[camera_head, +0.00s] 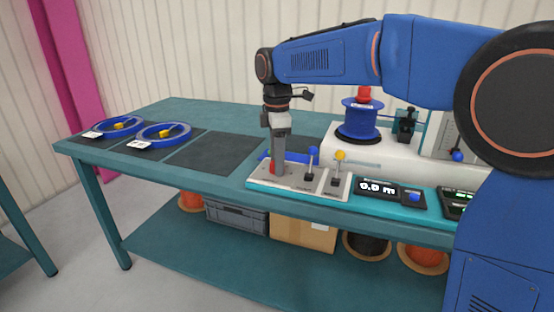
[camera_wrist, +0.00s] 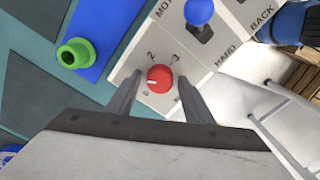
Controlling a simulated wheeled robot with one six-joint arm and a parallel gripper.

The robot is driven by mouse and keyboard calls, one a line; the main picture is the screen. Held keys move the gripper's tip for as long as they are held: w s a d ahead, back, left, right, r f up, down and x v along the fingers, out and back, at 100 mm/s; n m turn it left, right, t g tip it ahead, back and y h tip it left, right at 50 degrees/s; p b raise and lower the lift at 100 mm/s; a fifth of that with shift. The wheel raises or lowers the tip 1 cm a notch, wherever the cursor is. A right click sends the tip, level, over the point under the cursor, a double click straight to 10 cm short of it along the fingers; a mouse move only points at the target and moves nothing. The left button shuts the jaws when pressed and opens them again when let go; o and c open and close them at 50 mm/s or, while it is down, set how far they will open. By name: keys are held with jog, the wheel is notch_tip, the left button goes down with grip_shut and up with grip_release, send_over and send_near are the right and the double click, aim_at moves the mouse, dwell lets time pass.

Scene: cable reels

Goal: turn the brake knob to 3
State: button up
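The brake knob (camera_wrist: 160,78) is a red round knob on a pale panel (camera_wrist: 215,45), with the numbers 2 and 3 printed beyond it. Its white mark points to the left in the wrist view, not at the 3. My gripper (camera_wrist: 161,84) is open around the knob, one finger on each side, with small gaps showing. In the head view my gripper (camera_head: 276,158) points down at the panel's left end, where the red knob (camera_head: 273,169) is partly hidden by it. Any number left of the 2 is hidden behind the left finger.
A blue-knobbed lever (camera_head: 312,151) and a yellow-knobbed lever (camera_head: 340,156) stand close right of my gripper. A display (camera_head: 377,187) reads 0.0 m. A blue reel (camera_head: 360,120) stands behind. Blue cable coils (camera_head: 163,134) lie on the left; a dark mat (camera_head: 212,155) is bare.

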jog(key=c, duration=0.8)
jog(key=shift+m, duration=0.4)
jog(key=m, duration=1.6)
jog(key=shift+m, duration=0.3)
jog(key=m, duration=0.6)
jog(key=shift+m, duration=0.4)
